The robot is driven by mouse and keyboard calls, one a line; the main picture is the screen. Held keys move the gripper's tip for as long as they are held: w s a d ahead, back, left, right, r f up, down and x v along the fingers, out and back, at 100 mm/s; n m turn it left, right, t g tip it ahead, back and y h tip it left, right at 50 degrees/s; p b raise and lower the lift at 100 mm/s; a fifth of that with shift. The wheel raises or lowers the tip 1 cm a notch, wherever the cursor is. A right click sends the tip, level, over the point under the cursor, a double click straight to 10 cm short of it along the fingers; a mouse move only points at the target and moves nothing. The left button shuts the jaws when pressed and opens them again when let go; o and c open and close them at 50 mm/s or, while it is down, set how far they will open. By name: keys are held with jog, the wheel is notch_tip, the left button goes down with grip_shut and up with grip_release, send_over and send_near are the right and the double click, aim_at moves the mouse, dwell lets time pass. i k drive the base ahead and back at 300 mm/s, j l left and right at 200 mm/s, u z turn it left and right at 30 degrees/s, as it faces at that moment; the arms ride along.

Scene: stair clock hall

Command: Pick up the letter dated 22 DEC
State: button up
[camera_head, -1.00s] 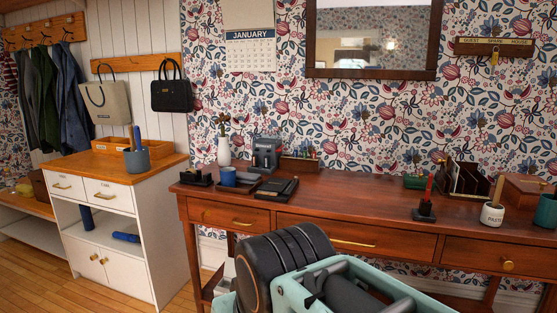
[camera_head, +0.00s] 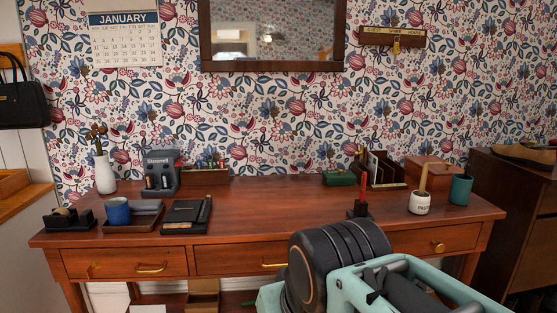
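No date 22 DEC can be read anywhere in this view. A dark wooden letter rack (camera_head: 386,169) stands at the back right of the desk (camera_head: 260,212). Pale upright envelopes or cards (camera_head: 372,166) show in it, too small to read. My arm's black and teal links fill the bottom right and cover part of the desk's front. My gripper itself does not show.
A red candle or stamp (camera_head: 362,190), a white paste pot (camera_head: 420,203), a teal cup (camera_head: 460,190) and a wooden box (camera_head: 428,170) stand near the rack. A blue mug (camera_head: 118,211) and black notebook (camera_head: 187,213) lie left. The desk's middle is clear.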

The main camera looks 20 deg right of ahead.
aim_at(371, 161)
jog(key=i+l+z, duration=0.1)
jog(key=z, duration=0.25)
jog(key=i+z, duration=0.25)
jog(key=z, duration=0.15)
jog(key=i+z, duration=0.15)
jog(key=z, duration=0.2)
